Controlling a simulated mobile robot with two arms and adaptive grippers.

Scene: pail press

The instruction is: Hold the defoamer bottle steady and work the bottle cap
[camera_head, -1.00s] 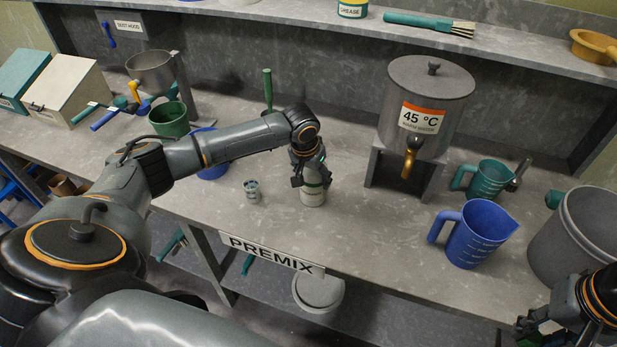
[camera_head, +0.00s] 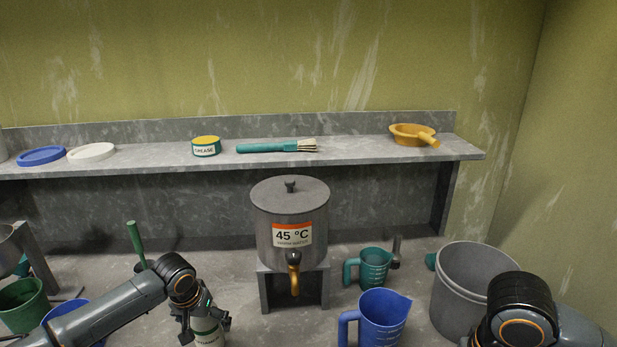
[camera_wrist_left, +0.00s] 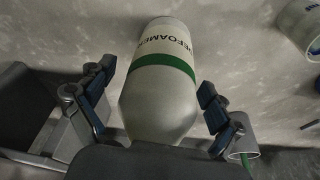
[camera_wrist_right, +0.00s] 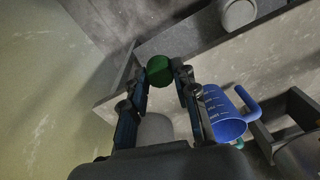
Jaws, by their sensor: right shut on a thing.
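The defoamer bottle (camera_head: 208,339), pale with a green band, stands on the bench at the lower left of the head view, cut by the frame edge. It fills the middle of the left wrist view (camera_wrist_left: 162,95). My left gripper (camera_head: 205,322) is around its upper part; in the left wrist view its fingers stand either side with visible gaps, so it is open. My right gripper (camera_wrist_right: 162,82) is shut on a round green cap (camera_wrist_right: 159,69), away from the bottle. In the head view my right fingers are hidden.
The grey water heater (camera_head: 290,220) stands mid-bench. A teal jug (camera_head: 371,268), a blue jug (camera_head: 382,318) and a grey pail (camera_head: 470,275) stand to its right. A green cup (camera_head: 22,305) is at left. The shelf (camera_head: 350,152) runs behind.

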